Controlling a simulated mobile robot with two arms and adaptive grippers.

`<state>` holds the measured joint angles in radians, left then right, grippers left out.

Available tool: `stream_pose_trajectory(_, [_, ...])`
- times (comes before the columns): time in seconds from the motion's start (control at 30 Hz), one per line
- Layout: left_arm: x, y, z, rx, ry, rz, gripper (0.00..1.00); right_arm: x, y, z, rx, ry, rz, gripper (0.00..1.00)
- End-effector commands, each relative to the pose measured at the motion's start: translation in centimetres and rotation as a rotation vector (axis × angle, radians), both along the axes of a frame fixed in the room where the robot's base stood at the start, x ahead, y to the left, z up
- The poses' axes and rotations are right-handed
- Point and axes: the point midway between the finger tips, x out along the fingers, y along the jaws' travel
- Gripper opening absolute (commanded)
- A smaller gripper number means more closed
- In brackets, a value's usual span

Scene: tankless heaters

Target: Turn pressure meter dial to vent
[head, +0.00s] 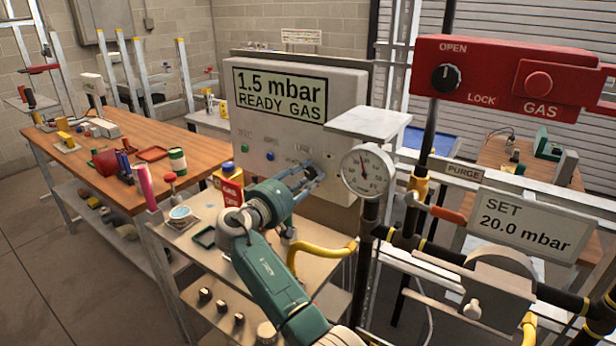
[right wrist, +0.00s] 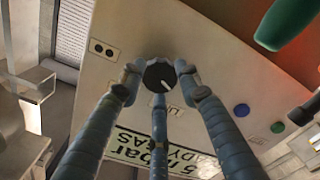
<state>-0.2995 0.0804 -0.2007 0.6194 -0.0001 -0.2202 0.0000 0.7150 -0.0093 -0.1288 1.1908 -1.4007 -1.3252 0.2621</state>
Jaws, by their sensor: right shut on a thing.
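The pressure meter (head: 345,85) is a pale box whose screen reads "1.5 mbar READY GAS". Its dial, a black round knob with a white pointer mark (right wrist: 160,74), shows in the right wrist view, where the meter (right wrist: 225,75) appears upside down. The mark points down and slightly right in that view. My right gripper (head: 314,172) is at the lower right of the meter's front, its three fingers shut around the dial; it also shows in the right wrist view (right wrist: 161,82). The fingers mostly hide the dial in the head view. The small labels are unreadable. My left gripper is out of view.
Blue (right wrist: 241,110) and green (right wrist: 277,127) buttons sit beside the dial. A round gauge (head: 367,172) and pipes stand close right of my gripper. A yellow hose (head: 320,258) lies below. A red gas control box (head: 500,75) hangs upper right. Floor is clear at lower left.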

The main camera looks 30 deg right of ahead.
Motion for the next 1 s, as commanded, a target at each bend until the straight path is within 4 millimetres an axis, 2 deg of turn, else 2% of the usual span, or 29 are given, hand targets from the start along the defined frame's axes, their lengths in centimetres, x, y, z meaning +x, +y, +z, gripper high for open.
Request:
stream_pose_trajectory(0.03, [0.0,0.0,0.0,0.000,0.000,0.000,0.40,0.2,0.2,0.5,-0.008,-0.004,0.007,0.07])
stream_pose_trajectory(0.33, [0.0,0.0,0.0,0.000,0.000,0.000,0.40,0.2,0.2,0.5,-0.009,-0.004,0.008,0.07])
stream_pose_trajectory(0.37, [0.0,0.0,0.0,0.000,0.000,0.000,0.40,0.2,0.2,0.5,-0.009,-0.004,0.008,0.39])
stream_pose_trajectory(0.43, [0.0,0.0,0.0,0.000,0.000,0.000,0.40,0.2,0.2,0.5,-0.008,-0.003,0.007,0.52])
stream_pose_trajectory(0.77, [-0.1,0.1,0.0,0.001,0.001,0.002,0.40,0.0,0.3,0.1,-0.003,0.000,0.004,0.52])
stream_pose_trajectory(0.87, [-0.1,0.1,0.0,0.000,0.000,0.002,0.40,-0.3,1.3,0.1,-0.003,0.000,0.006,0.52])
stream_pose_trajectory(1.0, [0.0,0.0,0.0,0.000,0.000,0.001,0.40,-1.2,3.7,0.1,-0.002,0.000,0.008,0.52])
